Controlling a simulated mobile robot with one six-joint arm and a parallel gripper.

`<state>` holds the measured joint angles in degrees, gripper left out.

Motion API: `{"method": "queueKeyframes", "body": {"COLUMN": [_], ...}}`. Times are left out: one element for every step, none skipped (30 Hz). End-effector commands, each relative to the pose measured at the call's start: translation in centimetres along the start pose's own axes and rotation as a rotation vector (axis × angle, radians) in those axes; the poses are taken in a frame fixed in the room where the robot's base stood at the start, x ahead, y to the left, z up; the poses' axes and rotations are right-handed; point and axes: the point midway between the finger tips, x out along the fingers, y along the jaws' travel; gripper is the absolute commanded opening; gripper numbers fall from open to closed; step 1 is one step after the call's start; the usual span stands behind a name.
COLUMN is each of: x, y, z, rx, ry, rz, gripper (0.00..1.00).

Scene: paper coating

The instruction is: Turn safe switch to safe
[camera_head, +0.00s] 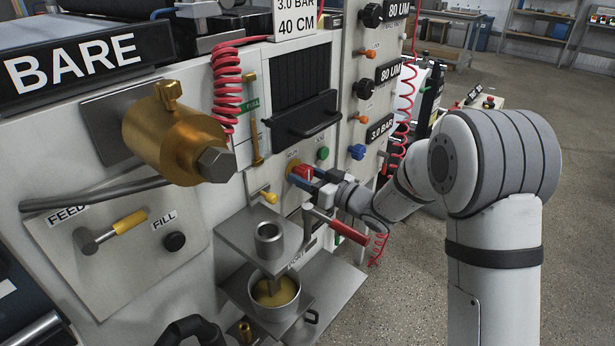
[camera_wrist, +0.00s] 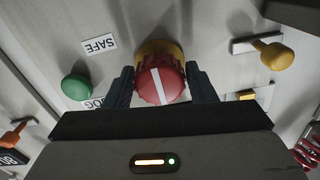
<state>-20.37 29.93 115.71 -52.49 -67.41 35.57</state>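The safe switch is a round red knob (camera_wrist: 161,84) with a white line across its face, on a yellow collar (camera_wrist: 158,52). The line runs nearly upright in the wrist view, tilted slightly. The SAFE label (camera_wrist: 99,44) is up and left of the knob; a second label (camera_wrist: 94,103), partly hidden by a finger, is lower left and seems to read JOG. My gripper (camera_wrist: 160,88) has one dark finger on each side of the knob, with no clear gap. In the head view the red knob (camera_head: 303,171) shows between the fingers of my gripper (camera_head: 307,178).
A green button (camera_wrist: 76,86) is left of the knob in the wrist view, and a yellow lever (camera_wrist: 274,56) is right. In the head view, a red-handled lever (camera_head: 347,231) hangs just below my gripper, and a steel shelf with a cup (camera_head: 268,240) is lower left.

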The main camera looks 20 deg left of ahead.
Motion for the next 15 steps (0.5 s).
{"method": "queueKeyframes", "body": {"x": [0.0, 0.0, 0.0, 0.0, 0.0, 0.0, 0.01, 0.01, 0.01, 0.01, -0.23, -0.13, -0.09, -0.06, -0.03], "y": [-0.01, -0.01, -0.02, -0.02, -0.03, -0.03, -0.04, -0.04, -0.05, -0.05, 0.05, 0.0, -0.02, -0.03, -0.05], "z": [0.0, 0.0, 0.0, 0.0, 0.0, 0.0, 0.0, 0.01, 0.01, 0.01, -0.01, 0.02, 0.04, 0.06, 0.09], "rx": [0.0, 0.0, 0.0, 0.0, 0.0, 0.0, 0.0, 0.0, 0.0, 0.0, 0.0, -0.001, -0.002, -0.004, -0.008], "ry": [0.0, 0.0, 0.0, 0.0, 0.0, 0.0, 0.0, 0.0, 0.0, 0.0, 0.0, 0.0, -0.001, 0.0, 0.0], "rz": [0.0, 0.0, 0.0, 0.0, 0.0, -0.001, -0.001, -0.001, -0.001, -0.001, -0.001, -0.001, -0.001, -0.001, -0.001], "gripper": [0.46, 0.44, 0.41, 0.38, 0.36, 0.32, 0.3, 0.27, 0.24, 0.22, 0.22, 0.22, 0.22, 0.22, 0.22]}}
